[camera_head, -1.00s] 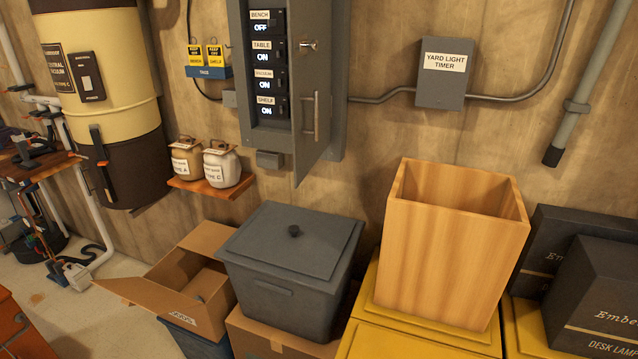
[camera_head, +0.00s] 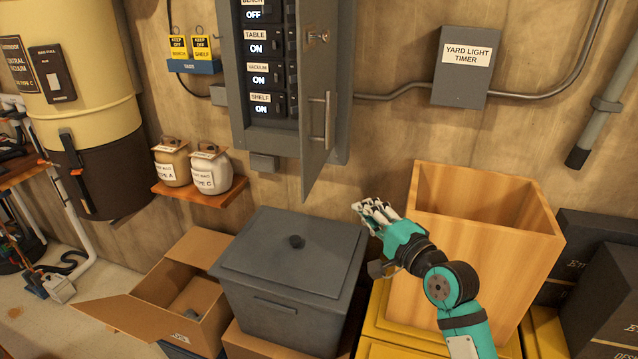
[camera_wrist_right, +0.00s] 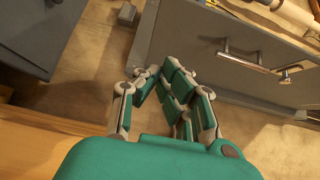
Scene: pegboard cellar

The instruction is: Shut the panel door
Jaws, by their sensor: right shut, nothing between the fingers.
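The grey panel door (camera_head: 320,95) stands open in the head view, swung out from the right side of the breaker panel (camera_head: 238,110). It carries an upright bar handle (camera_head: 328,120) and a small latch (camera_head: 318,37). The door also shows in the right wrist view (camera_wrist_right: 205,40), with its handle (camera_wrist_right: 242,56). My right gripper (camera_head: 368,208) is shut and empty, below and to the right of the door, near the wooden box; it appears apart from the door. Its fingers come together in the wrist view (camera_wrist_right: 158,76). My left gripper is out of view.
A tall wooden box (camera_head: 490,235) stands just right of my right gripper. A lidded grey bin (camera_head: 290,260) is below the door. A shelf with two jars (camera_head: 210,172) is left of the panel. A timer box (camera_head: 464,66) is on the wall to the right.

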